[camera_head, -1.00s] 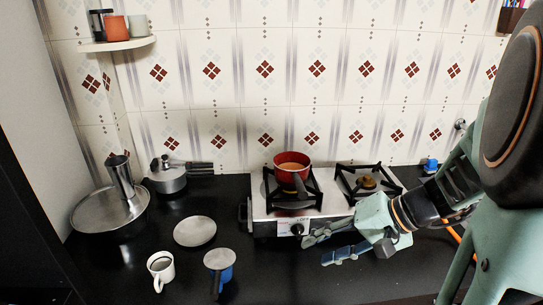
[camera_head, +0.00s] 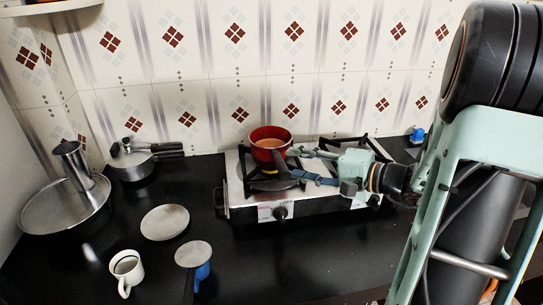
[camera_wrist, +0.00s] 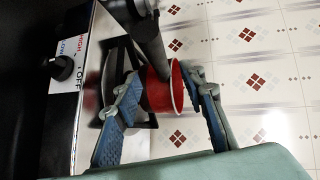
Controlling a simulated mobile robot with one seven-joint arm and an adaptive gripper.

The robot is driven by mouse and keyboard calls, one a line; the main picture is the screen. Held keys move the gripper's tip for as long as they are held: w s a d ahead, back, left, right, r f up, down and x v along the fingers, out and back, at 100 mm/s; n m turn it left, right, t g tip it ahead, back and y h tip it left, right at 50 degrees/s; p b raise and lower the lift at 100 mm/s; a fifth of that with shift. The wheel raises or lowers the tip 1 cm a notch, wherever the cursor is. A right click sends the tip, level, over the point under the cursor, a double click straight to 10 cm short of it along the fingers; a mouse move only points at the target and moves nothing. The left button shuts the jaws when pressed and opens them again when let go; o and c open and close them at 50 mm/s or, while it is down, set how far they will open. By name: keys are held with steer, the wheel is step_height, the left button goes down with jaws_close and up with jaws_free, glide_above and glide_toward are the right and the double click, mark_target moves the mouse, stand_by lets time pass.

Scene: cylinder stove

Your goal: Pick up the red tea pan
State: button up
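The red tea pan (camera_head: 267,154) sits upright on the left burner of the stove (camera_head: 254,211), with brownish liquid inside. Its dark handle (camera_head: 286,174) points to the front. My gripper (camera_head: 294,163) is open just to the right of the pan, its fingertips close to the pan's side and handle. In the wrist view, my gripper (camera_wrist: 161,74) has one finger on each side of the red pan (camera_wrist: 158,95), and the handle (camera_wrist: 147,40) extends toward the top. I cannot tell if the fingers touch the pan.
The tiled wall is close behind the stove. The counter before the stove is clear.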

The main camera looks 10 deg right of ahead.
mark_target(279, 156)
steer(key=shift+p+x, duration=0.45)
steer(key=shift+x, duration=2.75)
steer(key=shift+r, duration=0.1)
steer(key=shift+c, duration=0.6)
jaws_close()
steer(key=shift+r, duration=0.1)
